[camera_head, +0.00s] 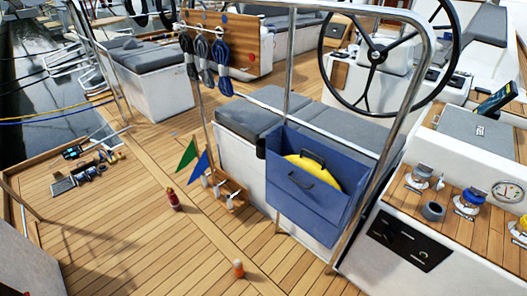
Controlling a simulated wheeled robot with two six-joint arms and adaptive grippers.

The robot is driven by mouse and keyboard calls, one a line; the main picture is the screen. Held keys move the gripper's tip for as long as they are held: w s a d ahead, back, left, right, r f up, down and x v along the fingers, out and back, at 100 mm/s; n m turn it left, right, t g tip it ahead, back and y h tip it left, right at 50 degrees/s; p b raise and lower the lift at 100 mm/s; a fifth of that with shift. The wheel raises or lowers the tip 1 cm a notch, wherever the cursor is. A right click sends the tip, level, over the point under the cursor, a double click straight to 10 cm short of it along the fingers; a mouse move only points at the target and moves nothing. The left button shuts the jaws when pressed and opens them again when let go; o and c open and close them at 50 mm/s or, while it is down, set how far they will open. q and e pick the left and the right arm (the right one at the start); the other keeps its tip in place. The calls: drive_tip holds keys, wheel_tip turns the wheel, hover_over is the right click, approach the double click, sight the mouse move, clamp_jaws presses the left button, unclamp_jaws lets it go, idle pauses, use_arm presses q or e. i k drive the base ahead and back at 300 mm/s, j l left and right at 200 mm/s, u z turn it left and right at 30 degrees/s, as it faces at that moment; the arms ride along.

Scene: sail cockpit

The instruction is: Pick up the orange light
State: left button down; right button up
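A small orange light (239,268) with a pale part near its top stands on the wooden deck (190,262) at the bottom middle of the head view. It looks upright, and bare planks surround it. Neither of my grippers shows in this view, so I cannot see where they are relative to the light.
A small red item (174,201) stands farther back, near green (187,156) and blue (198,167) flags. A blue box (305,203) holds a yellow round object (315,172). A metal rail (380,185) and white console (425,250) lie right. Tools (88,170) lie left.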

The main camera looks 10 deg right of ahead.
sight(238, 268)
drive_tip(key=i+j+z, duration=0.1)
drive_tip(key=j, duration=0.65)
drive_tip(key=i+j, duration=0.1)
drive_tip(key=j, duration=0.65)
drive_tip(key=i+j+z, duration=0.15)
drive_tip(key=j, duration=0.6)
